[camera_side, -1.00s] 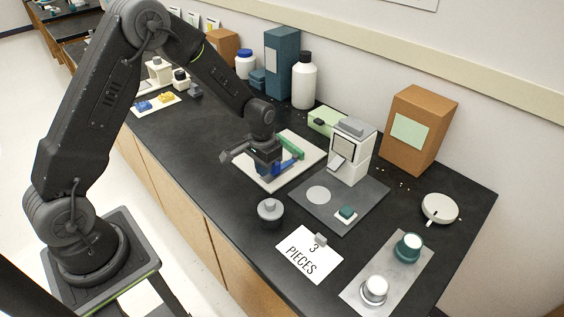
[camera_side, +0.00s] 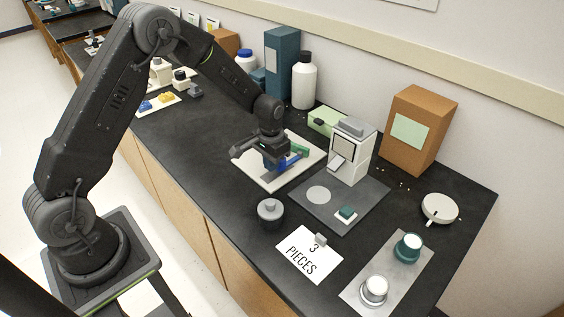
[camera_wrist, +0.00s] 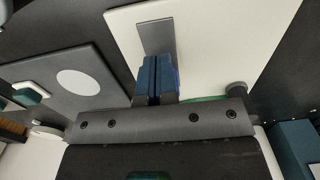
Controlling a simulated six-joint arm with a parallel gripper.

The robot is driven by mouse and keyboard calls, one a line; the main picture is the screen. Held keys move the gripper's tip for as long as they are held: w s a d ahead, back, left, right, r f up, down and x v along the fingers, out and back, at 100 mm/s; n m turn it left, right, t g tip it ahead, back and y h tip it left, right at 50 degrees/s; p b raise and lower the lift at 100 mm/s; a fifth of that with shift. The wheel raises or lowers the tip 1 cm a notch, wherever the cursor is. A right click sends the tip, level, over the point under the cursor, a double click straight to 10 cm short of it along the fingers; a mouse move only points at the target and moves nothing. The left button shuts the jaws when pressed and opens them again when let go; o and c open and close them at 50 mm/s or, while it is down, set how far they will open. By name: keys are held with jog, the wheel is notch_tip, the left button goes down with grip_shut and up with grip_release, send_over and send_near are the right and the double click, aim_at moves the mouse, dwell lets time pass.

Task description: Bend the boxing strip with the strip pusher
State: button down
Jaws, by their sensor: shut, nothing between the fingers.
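My gripper (camera_side: 271,168) is low over the white board (camera_side: 263,180). Its blue fingers (camera_wrist: 155,78) are pressed together in the wrist view, with nothing visible between them. A green piece (camera_side: 299,150) is on the board just right of my gripper; only a sliver (camera_wrist: 205,99) shows in the wrist view, behind my gripper's body. A flat grey strip-shaped patch (camera_wrist: 156,37) lies on the board directly beyond the fingertips. I cannot tell whether the fingertips touch it. I cannot tell for sure which piece is the boxing strip or the strip pusher.
A white machine (camera_side: 352,150) stands on a grey mat (camera_side: 322,214) right of the board. A dark round pot (camera_side: 270,212) and a "3 PIECES" card (camera_side: 309,257) are in front. A brown box (camera_side: 417,130) and white bottle (camera_side: 304,80) stand at the back.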

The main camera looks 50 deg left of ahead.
jog(key=shift+w, duration=1.95)
jog(key=shift+s, duration=0.75)
jog(key=shift+r, duration=3.45)
jog(key=shift+r, duration=0.1)
